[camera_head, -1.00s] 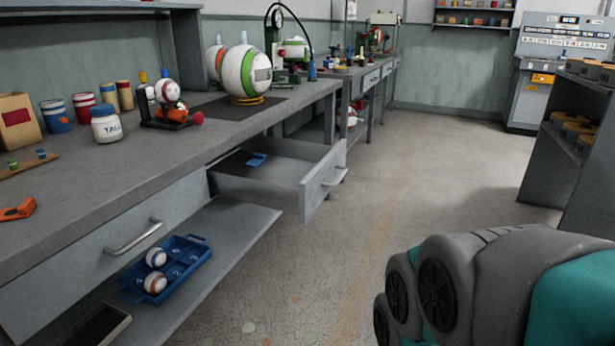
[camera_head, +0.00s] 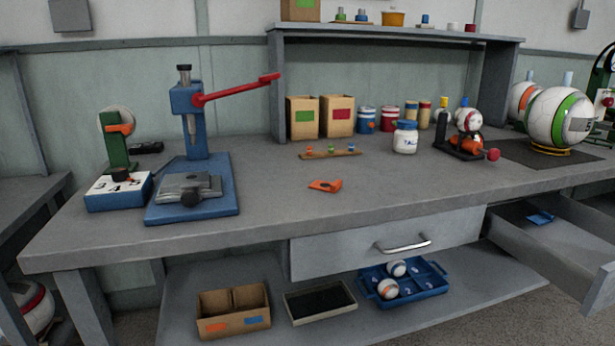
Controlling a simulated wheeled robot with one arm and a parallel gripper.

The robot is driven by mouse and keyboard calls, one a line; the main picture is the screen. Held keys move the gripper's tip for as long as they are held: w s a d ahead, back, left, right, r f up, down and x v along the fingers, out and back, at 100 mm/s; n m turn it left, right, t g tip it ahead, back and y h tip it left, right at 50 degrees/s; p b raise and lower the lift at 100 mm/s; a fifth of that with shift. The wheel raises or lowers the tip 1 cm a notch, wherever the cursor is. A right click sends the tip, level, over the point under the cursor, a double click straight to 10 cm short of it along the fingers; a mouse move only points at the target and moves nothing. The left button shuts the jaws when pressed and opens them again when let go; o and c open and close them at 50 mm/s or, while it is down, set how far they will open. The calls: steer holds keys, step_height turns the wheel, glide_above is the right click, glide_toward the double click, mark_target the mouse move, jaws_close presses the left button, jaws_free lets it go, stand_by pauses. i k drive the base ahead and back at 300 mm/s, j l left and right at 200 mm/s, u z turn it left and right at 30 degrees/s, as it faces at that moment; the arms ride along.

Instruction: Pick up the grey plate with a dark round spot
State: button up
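A grey plate-like piece (camera_head: 172,187) lies on the blue base (camera_head: 160,212) of the press at the left of the workbench. A dark round part (camera_head: 191,198) shows at its front edge; I cannot tell whether this is a spot on it or a separate knob. The blue press column (camera_head: 190,125) stands behind it, with a red lever (camera_head: 235,90) reaching up to the right. My gripper is not in view.
A blue box with a dial (camera_head: 118,195) stands just left of the press. An orange piece (camera_head: 325,185) lies on the bench (camera_head: 270,205), with clear bench top around it. An open drawer (camera_head: 560,235) juts out at right.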

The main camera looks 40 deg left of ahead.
mark_target(171, 183)
steer(key=j+u, duration=0.1)
steer(key=u, duration=2.15)
